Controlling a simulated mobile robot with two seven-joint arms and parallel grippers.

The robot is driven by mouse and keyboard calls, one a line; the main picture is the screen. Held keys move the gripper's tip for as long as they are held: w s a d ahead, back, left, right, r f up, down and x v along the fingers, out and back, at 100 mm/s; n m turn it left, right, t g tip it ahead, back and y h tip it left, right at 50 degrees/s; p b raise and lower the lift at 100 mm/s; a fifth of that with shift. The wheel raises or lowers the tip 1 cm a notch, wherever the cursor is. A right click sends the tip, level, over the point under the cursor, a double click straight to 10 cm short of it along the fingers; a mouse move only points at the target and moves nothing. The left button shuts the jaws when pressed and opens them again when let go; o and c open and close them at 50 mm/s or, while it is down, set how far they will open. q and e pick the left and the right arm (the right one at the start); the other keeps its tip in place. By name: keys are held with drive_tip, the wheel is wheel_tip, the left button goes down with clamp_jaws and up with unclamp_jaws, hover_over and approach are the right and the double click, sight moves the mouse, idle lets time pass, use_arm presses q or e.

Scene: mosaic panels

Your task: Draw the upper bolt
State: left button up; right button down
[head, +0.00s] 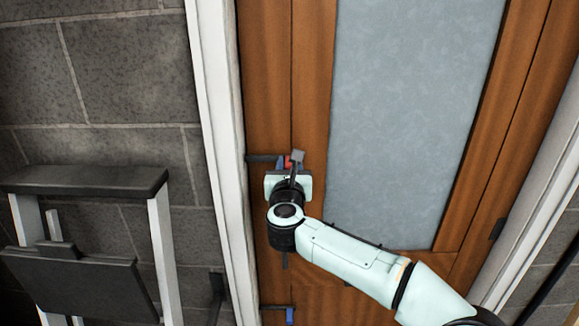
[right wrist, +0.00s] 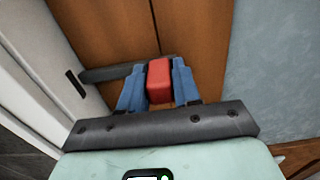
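The upper bolt (head: 262,158) is a dark horizontal bar on the brown door, near its left edge. It also shows in the right wrist view (right wrist: 108,73), where its left end is close to a dark slot (right wrist: 76,86) in the white frame. I cannot tell whether the end sits inside the frame. Its red knob (right wrist: 159,80) is between the blue fingers of my right gripper (right wrist: 159,84), with a finger against each side. In the head view, my right gripper (head: 289,168) partly hides the knob. My left gripper is not in view.
A lower bolt with a blue knob (head: 290,316) is at the bottom of the head view. The door has a large frosted pane (head: 410,110). A white frame (head: 217,120) borders it. A dark folding chair or stand (head: 85,181) is against the block wall at left.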

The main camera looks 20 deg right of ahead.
drive_tip(key=shift+s+d+f, duration=0.1)
drive_tip(key=shift+d, duration=0.1)
drive_tip(key=s+d+b, duration=0.1)
drive_tip(key=d+b, duration=0.1)
drive_tip(key=d, duration=0.1)
drive_tip(key=s+d+b, duration=0.1)
drive_tip(key=d+b, duration=0.1)
drive_tip(key=shift+s+d, duration=0.2)
drive_tip(key=shift+s, duration=0.15)
drive_tip(key=c, duration=0.9)
unclamp_jaws()
drive_tip(key=shift+d, duration=0.1)
drive_tip(key=b+v, duration=0.3)
drive_tip(key=v, duration=1)
drive_tip(key=shift+s, duration=0.2)
